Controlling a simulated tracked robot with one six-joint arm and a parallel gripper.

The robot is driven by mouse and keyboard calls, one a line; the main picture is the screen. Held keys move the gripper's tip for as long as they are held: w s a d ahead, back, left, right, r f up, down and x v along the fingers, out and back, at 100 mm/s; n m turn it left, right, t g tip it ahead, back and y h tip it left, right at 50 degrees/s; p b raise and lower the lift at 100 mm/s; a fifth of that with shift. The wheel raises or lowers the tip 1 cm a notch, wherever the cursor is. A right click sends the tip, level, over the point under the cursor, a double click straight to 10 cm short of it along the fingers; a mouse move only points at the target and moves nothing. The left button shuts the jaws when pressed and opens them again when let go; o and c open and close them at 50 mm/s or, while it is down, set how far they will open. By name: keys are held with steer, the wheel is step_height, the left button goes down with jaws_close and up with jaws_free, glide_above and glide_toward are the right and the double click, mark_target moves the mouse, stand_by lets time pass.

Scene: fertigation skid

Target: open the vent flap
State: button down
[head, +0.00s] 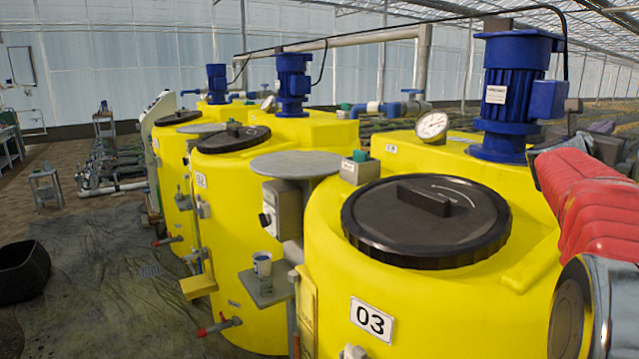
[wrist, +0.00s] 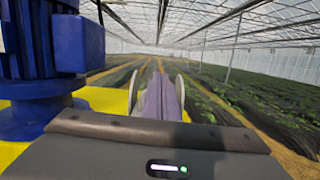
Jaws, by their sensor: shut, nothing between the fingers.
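I cannot make out a vent flap for certain in either view. The nearest yellow tank (head: 430,285), marked 03, has a closed round black lid (head: 425,218) with a raised grip on top. My gripper (wrist: 161,82) shows in the wrist view, its fingers shut and empty, pointing out over plant rows. Pale rounded shapes flank the fingers; I cannot tell what they are. In the head view only my red-sleeved arm shows at the right edge, and the gripper is out of frame.
A blue motor (head: 510,95) stands on tank 03 and also shows close at left in the wrist view (wrist: 78,43). A dial gauge (head: 433,126) stands beside it. A small grey box (head: 360,170) and a round grey plate (head: 296,164) are left of the lid.

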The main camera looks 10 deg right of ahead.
steer(key=s+a+f+m+y, duration=0.2)
steer(key=a+f+m, duration=0.2)
steer(key=a, duration=0.4)
steer(key=s+a+f+m+y, duration=0.3)
steer(key=a+f+m, duration=0.2)
steer(key=a+f, duration=0.2)
steer(key=s+a+f+m+g+y, duration=0.1)
steer(key=s+a+f+m+y, duration=0.2)
steer(key=a+f, duration=0.3)
steer(key=shift+s+a+m, duration=0.1)
steer(key=shift+a+m, duration=0.25)
steer(key=shift+a, duration=0.85)
steer(key=shift+s+a+m, duration=0.1)
steer(key=shift+a+m, duration=0.25)
steer(key=shift+a, duration=0.85)
steer(key=s+a+f+m+y, duration=0.3)
steer(key=s+a+f, duration=0.2)
steer(key=a+f, duration=0.2)
steer(key=s+a+f+m+y, duration=0.2)
steer(key=s+a+f+y, duration=0.2)
steer(key=a+f, duration=0.3)
steer(key=s+a+f+m+g+y, duration=0.1)
steer(key=s+a+f+m+y, duration=0.2)
steer(key=s+a+f, duration=0.4)
steer(key=a, duration=0.7)
steer(key=shift+a+m+y, duration=0.3)
steer(key=shift+a, duration=0.1)
steer(key=shift+s, duration=0.1)
